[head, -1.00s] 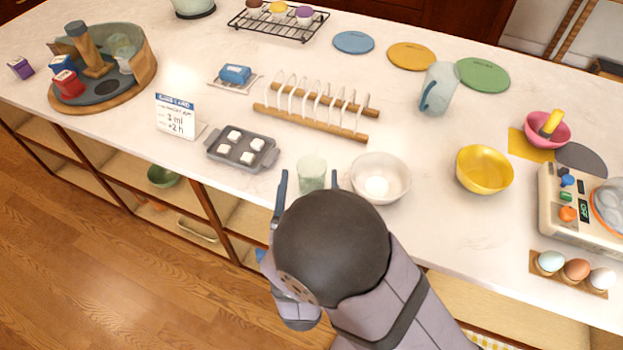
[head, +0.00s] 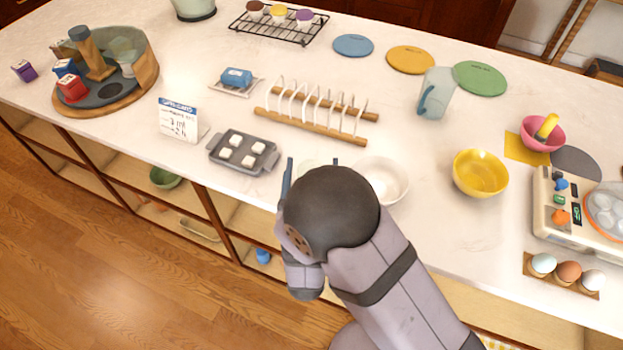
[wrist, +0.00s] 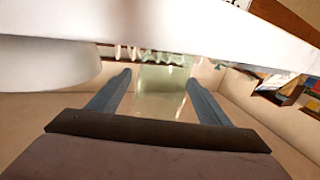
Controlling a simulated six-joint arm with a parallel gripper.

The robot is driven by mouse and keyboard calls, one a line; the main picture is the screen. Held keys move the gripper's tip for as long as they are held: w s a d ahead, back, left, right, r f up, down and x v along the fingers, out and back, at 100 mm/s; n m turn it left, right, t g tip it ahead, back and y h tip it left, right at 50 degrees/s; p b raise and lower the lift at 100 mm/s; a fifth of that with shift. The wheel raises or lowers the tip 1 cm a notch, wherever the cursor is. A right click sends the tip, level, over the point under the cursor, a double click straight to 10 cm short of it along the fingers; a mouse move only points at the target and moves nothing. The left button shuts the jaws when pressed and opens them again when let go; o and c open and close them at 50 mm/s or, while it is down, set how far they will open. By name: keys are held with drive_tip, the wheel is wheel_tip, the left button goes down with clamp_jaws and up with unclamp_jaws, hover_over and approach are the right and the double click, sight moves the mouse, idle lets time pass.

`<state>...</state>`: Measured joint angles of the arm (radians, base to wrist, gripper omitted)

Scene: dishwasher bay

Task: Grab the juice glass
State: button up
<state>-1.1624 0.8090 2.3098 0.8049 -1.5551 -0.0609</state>
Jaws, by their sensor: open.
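The juice glass, clear and pale greenish, shows in the wrist view (wrist: 163,95) between the two fingers of my gripper (wrist: 159,80). In the head view the glass (head: 307,170) stands near the counter's front edge, with only its upper part showing behind my wrist. My gripper (head: 312,164) is open there, with one fingertip on each side of the glass. I cannot tell whether either finger touches it.
A white bowl (head: 393,184) stands close on the right of my gripper. A grey tray with white cubes (head: 265,160) lies to the left, and a wooden rack (head: 300,126) stands behind. A yellow bowl (head: 480,173) is farther right.

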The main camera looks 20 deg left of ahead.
drive_tip(key=shift+x, duration=1.1)
drive_tip(key=shift+s, duration=0.1)
drive_tip(key=c, duration=1.3)
drive_tip(key=shift+o, duration=0.2)
drive_tip(key=shift+r, duration=0.15)
wheel_tip(320, 180, up, 10)
drive_tip(key=shift+b, duration=0.35)
